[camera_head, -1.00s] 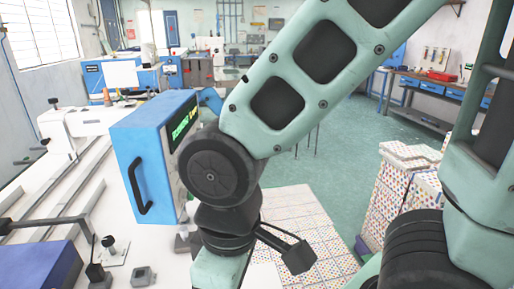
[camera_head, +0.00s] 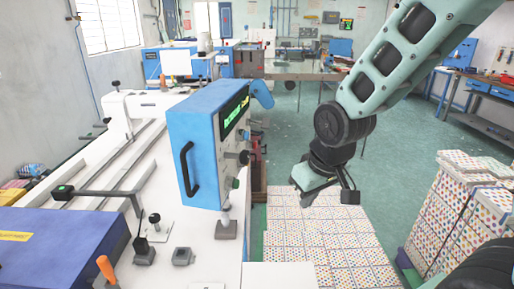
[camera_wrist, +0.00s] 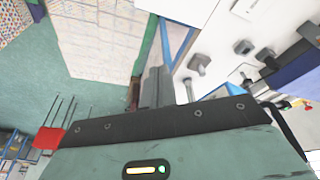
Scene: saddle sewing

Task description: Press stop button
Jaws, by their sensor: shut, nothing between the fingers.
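The blue control box (camera_head: 196,147) stands on the white machine table in the head view. Its right-hand panel, seen at a steep slant, has a lit green display (camera_head: 235,115) and several small knobs and buttons (camera_head: 243,158). I cannot tell which of these is the stop button. My gripper shows in the wrist view (camera_wrist: 157,86) with its grey fingers together and empty. In the head view my arm's end hangs to the right of the box, apart from the panel. The fingertips are not clear there.
The white machine table (camera_head: 205,250) fills the left, with a blue-purple box (camera_head: 60,245) and an orange-handled tool (camera_head: 107,268). Dotted stacked boxes (camera_head: 455,215) stand at right. Dotted flat tiles (camera_head: 310,240) lie below my arm. Green floor is open behind.

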